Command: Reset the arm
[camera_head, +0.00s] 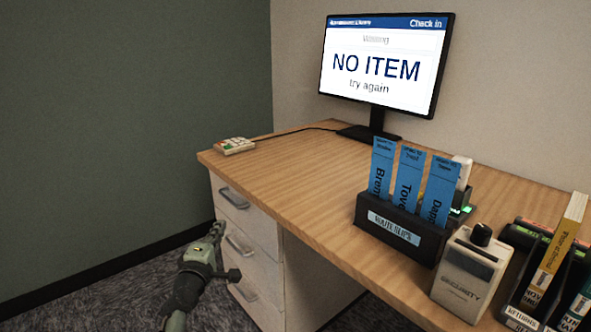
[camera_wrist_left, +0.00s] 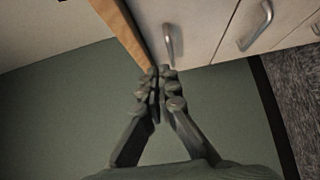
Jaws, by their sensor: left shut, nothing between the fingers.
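My left gripper (camera_head: 217,232) is at the lower left of the head view, low beside the front of the desk drawers (camera_head: 246,247). In the left wrist view its fingers (camera_wrist_left: 160,78) meet at the tips, shut and empty. A drawer handle (camera_wrist_left: 169,42) shows just beyond the fingertips there; I cannot tell how far away it is. My right gripper is in neither view.
The wooden desk (camera_head: 300,180) has free room at its left. On it are a keypad (camera_head: 235,146), a monitor (camera_head: 385,62) reading "NO ITEM try again", a black holder (camera_head: 400,228) with blue slips, a security device (camera_head: 470,273) and book bins (camera_head: 520,310).

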